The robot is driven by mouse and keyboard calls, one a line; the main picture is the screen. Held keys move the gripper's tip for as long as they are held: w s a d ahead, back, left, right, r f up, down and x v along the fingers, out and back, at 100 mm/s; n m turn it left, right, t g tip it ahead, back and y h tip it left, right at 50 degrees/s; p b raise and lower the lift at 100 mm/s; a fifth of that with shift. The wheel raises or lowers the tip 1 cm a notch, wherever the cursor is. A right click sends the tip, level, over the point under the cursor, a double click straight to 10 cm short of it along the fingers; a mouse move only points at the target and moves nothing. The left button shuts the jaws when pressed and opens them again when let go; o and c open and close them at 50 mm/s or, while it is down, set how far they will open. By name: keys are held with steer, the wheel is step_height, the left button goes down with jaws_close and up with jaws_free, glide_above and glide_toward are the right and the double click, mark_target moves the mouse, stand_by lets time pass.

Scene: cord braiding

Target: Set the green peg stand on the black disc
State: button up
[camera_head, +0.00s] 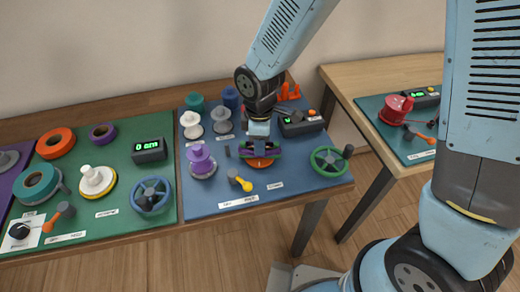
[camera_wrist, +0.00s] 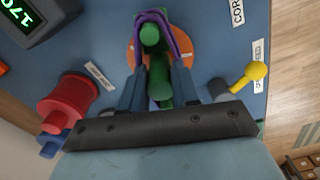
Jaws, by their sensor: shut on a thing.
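My gripper (camera_head: 260,146) is low over the blue mat in the head view. In the wrist view its fingers (camera_wrist: 158,66) are shut on a green piece with a round-topped peg, which I take for the green peg stand (camera_wrist: 150,36). A purple band (camera_wrist: 172,22) loops around the far end of it. An orange disc (camera_wrist: 188,52) lies behind and under the green piece; it also shows in the head view (camera_head: 261,163). I cannot tell whether the stand touches it. I cannot make out a black disc under the stand; the gripper and stand hide that spot.
A yellow-knobbed lever (camera_head: 240,181) and a purple spool (camera_head: 202,162) stand left of my gripper. A green handwheel (camera_head: 328,159) stands to the right and a black display box (camera_head: 300,122) behind it. White and blue spools stand at the back. The mat's front strip is mostly clear.

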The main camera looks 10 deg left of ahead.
jaws_close()
steer(key=shift+r, duration=3.55)
